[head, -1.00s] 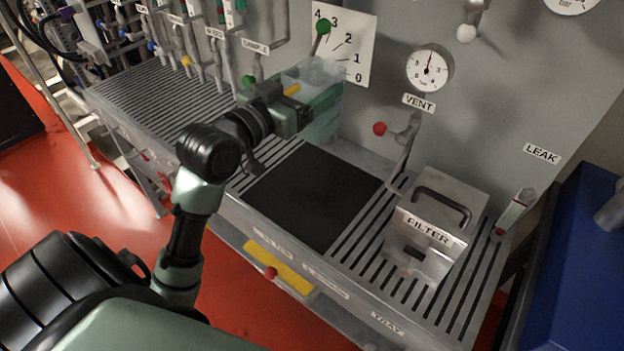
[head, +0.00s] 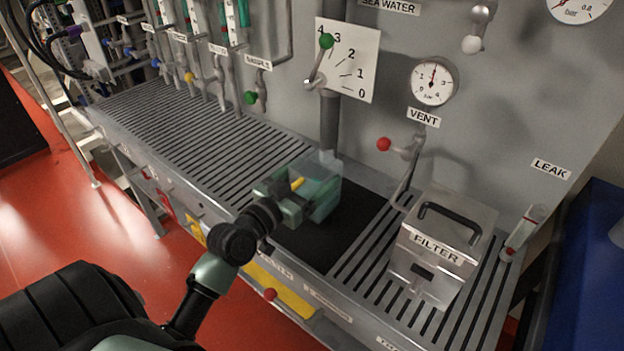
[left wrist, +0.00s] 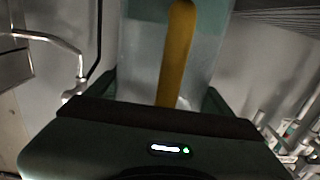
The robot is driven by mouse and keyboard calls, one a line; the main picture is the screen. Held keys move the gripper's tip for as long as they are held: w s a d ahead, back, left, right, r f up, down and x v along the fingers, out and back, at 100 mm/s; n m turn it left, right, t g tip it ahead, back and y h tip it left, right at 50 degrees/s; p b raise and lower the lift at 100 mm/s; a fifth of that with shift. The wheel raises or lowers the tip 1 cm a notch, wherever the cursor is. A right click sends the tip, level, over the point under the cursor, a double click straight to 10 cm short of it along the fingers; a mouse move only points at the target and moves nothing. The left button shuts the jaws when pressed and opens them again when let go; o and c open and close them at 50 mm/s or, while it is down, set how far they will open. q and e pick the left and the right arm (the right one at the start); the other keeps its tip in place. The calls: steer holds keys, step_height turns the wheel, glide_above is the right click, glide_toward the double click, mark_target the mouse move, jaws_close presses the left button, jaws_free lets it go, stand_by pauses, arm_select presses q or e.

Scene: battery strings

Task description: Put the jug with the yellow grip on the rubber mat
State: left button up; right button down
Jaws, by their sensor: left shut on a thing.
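The clear jug (head: 325,177) with the yellow grip (head: 297,184) is over the black rubber mat (head: 350,215) in the head view. My left gripper (head: 304,194) is shut on the jug at its yellow grip. The left wrist view shows the yellow grip (left wrist: 176,55) upright between the fingers, with the clear jug wall (left wrist: 211,50) behind it. The jug looks upright and low over the back part of the mat. I cannot tell whether its base touches the mat, because the gripper hides it. My right gripper does not show.
The slotted metal tray (head: 170,115) runs left of the mat. A steel FILTER box (head: 442,245) with a black handle stands at the right. A vertical grey pipe (head: 329,125) is behind the jug, and the red-knobbed VENT valve (head: 384,144) sticks out from the panel.

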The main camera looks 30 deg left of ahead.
arm_select(q)
steer(key=shift+f, duration=0.25)
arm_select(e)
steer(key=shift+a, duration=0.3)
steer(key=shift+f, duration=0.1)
arm_select(q)
steer(key=shift+f, duration=0.1)
steer(key=o, duration=1.8)
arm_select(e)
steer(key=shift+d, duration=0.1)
arm_select(q)
steer(key=shift+s+a+b, duration=0.15)
steer(key=shift+s+b, duration=0.35)
steer(key=shift+s, duration=1.5)
steer(key=shift+s+a+b, duration=0.15)
steer(key=shift+s+b, duration=0.3)
steer(key=shift+s, duration=1.55)
steer(key=shift+s+a+b, duration=0.15)
steer(key=shift+s+b, duration=0.35)
steer(key=shift+s, duration=1.5)
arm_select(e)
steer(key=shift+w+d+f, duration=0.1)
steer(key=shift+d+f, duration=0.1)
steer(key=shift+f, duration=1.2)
